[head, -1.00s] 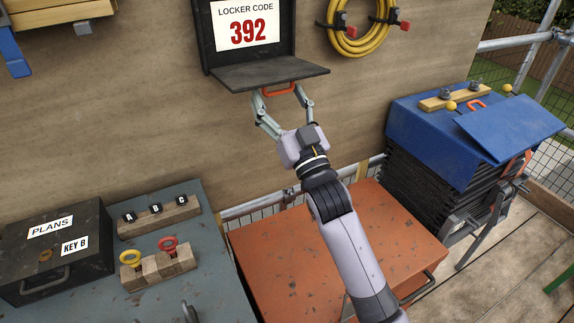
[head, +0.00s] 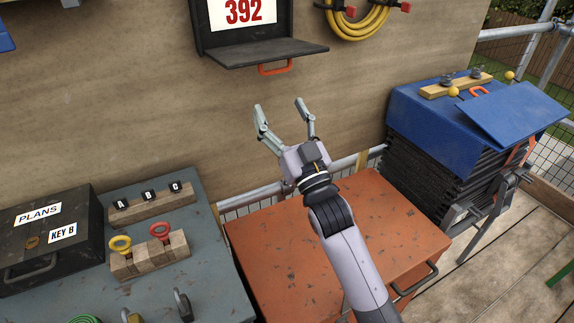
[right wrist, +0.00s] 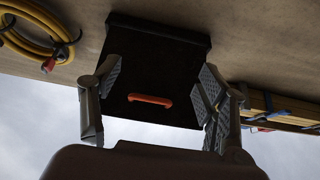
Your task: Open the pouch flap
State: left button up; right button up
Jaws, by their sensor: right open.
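A black pouch (head: 196,22) hangs on the plywood wall at the top of the head view. Its flap (head: 262,52) is folded down and stands out from the wall like a shelf. A white card (head: 243,12) with red "392" shows inside. My left gripper is out of view.
A yellow hose coil (head: 358,22) hangs right of the pouch. An orange chest (head: 290,260) stands below my right arm. A dark "PLANS" box (head: 85,225) and wooden key blocks (head: 150,255) are on the grey bench at left. A blue-covered stack (head: 420,110) stands at right.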

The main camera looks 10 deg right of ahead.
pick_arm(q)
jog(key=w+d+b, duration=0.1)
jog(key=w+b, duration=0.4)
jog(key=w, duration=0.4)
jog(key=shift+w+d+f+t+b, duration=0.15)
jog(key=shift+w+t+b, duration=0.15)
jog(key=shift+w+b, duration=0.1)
pick_arm(e)
notch_tip(320, 180, down, 11)
jog(key=s, duration=0.2)
jog(key=shift+s+d+r, duration=0.15)
jog(key=shift+d+r, duration=0.05)
jog(key=shift+d, duration=0.15)
dwell(0.4)
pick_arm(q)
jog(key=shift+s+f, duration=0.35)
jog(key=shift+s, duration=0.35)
pick_arm(e)
jog(key=v, duration=0.8)
